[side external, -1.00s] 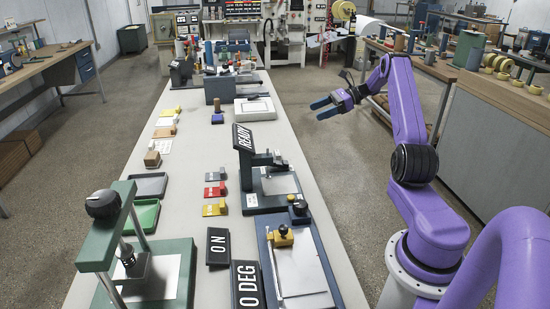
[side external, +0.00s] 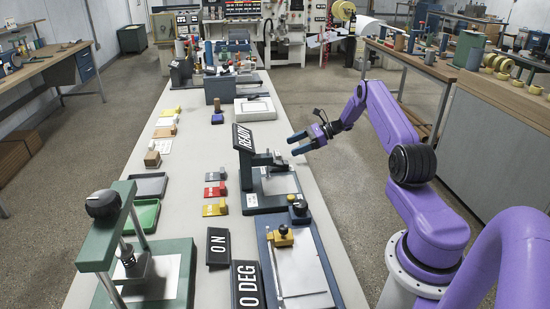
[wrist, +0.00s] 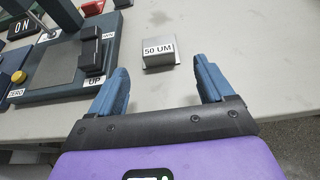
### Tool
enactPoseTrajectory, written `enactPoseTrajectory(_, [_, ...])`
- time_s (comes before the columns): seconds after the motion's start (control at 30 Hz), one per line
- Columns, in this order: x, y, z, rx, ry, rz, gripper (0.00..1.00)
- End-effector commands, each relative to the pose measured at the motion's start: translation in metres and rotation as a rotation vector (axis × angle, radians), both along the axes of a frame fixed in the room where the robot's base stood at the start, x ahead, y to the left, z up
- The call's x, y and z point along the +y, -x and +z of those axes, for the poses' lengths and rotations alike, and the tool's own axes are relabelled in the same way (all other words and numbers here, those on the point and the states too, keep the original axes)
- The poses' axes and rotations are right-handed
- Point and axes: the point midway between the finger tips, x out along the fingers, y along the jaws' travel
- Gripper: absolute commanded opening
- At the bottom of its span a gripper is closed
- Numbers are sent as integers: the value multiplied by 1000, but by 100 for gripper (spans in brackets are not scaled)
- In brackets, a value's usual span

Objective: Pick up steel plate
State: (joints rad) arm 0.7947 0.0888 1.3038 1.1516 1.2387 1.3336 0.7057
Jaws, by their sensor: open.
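My gripper (side external: 294,144) is open and empty, above the table's right edge beside the READY station. In the wrist view its two blue fingers (wrist: 160,70) are spread apart. A small grey metal block labelled 50 UM (wrist: 158,56) lies on the table just beyond the fingertips, in line with the gap between them. A flat grey plate (wrist: 54,66) lies on the dark blue station base at left in the wrist view; it also shows in the side view (side external: 279,184). I cannot tell for sure which piece is the steel plate.
The READY station (side external: 248,165) stands just left of my gripper, with a dark lever block (wrist: 91,50) near the left finger. A clamped board (side external: 303,270) is nearer the camera. The tabletop right of the 50 UM block is clear in the wrist view.

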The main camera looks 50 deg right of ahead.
Motion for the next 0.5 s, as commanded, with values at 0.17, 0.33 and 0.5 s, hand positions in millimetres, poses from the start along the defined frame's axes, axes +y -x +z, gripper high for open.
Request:
enactPoseTrajectory(0.17, [17, -17, -10, 0, 0, 0, 81])
enactPoseTrajectory(0.33, [23, -22, -13, -1, 1, 0, 81])
enactPoseTrajectory(0.5, [32, -29, -15, 0, 0, 1, 81])
